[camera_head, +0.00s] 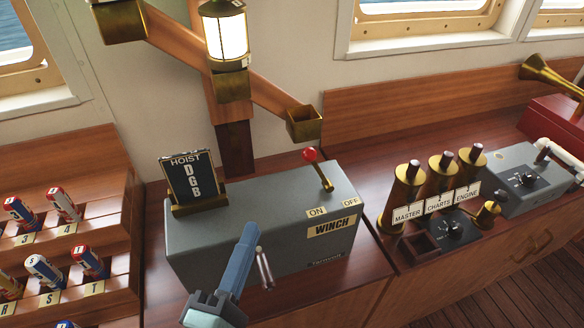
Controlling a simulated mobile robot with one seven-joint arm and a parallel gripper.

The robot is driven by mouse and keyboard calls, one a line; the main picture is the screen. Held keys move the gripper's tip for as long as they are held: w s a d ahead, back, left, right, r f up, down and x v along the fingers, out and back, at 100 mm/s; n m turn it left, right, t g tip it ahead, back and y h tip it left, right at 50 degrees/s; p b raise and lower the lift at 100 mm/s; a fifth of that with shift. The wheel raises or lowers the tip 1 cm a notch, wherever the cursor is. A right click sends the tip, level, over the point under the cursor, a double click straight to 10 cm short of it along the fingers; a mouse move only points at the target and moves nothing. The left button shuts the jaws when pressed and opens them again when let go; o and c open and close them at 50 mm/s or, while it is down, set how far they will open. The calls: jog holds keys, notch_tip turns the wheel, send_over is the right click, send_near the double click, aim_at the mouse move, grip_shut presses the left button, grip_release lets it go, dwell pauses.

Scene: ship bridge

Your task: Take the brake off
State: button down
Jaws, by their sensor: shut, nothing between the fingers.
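The grey winch box (200,240) stands on the wooden console, with a WINCH plate (331,226) on its front edge. A brass lever with a red knob (310,154) rises from its top right and leans left, toward the ON label (316,211) and away from the OFF label (351,202). No label reading "brake" is legible.
A HOIST sign (193,178) stands on the box's left end. A lantern (225,35) and wooden arms with brass cups (304,124) hang above. A rack of flag rolls (57,205) is left.

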aim_at(318, 171)
jog(key=p+x, duration=0.3)
jog(key=x, duration=0.7)
jog(key=shift+w+d+r, duration=0.1)
jog(key=shift+w+r, duration=0.1)
jog(key=shift+w+d+r+p, duration=0.1)
jog(key=shift+w+d+p, duration=0.2)
jog(key=shift+d, duration=0.3)
jog(key=shift+w+d+r+p, duration=0.1)
jog(key=shift+w+d+p, duration=0.15)
jog(key=shift+d, duration=0.3)
jog(key=shift+w+d, duration=0.2)
jog(key=shift+d, duration=0.3)
jog(key=shift+r+p, duration=0.1)
jog(key=shift+p, duration=0.35)
